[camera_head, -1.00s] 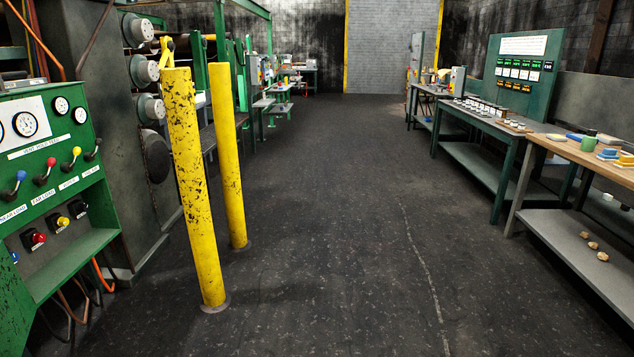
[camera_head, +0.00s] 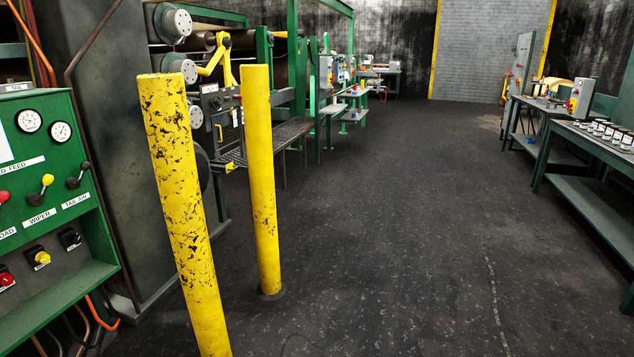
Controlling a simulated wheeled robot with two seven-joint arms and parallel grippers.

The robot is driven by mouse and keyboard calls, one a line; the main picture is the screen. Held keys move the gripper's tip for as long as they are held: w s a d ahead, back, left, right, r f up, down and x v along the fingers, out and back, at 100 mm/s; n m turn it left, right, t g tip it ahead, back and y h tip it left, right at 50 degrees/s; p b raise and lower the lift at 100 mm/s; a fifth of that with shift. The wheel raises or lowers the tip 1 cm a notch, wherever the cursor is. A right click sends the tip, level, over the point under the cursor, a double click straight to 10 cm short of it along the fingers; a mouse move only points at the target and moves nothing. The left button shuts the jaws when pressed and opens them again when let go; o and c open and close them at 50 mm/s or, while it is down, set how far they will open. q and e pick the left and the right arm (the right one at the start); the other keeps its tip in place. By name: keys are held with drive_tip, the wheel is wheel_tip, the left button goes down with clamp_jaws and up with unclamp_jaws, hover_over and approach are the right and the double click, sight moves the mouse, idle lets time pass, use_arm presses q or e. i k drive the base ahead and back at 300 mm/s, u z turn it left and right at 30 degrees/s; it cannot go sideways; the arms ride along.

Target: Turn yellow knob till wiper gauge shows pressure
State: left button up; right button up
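A green control panel (camera_head: 92,213) stands at the left edge, partly cut off. Its yellow rotary knob (camera_head: 42,258) sits on a dark square plate below the WIPER label (camera_head: 40,219). A lever with a yellow ball (camera_head: 47,180) stands above that label. Two round white-faced gauges, a left one (camera_head: 29,120) and a right one (camera_head: 61,132), are at the panel's top. Their needles are too small to read, and I cannot tell which is the wiper gauge. Neither of my grippers is in view.
Two yellow posts, a near one (camera_head: 185,215) and a farther one (camera_head: 261,180), stand just right of the panel. A red knob (camera_head: 6,279) and a black knob (camera_head: 70,238) flank the yellow knob. Open dark floor (camera_head: 400,230) lies right of the posts.

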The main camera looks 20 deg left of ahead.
sight(42, 256)
drive_tip(key=u, duration=0.6)
drive_tip(key=i, duration=1.55)
drive_tip(key=u, duration=1.2)
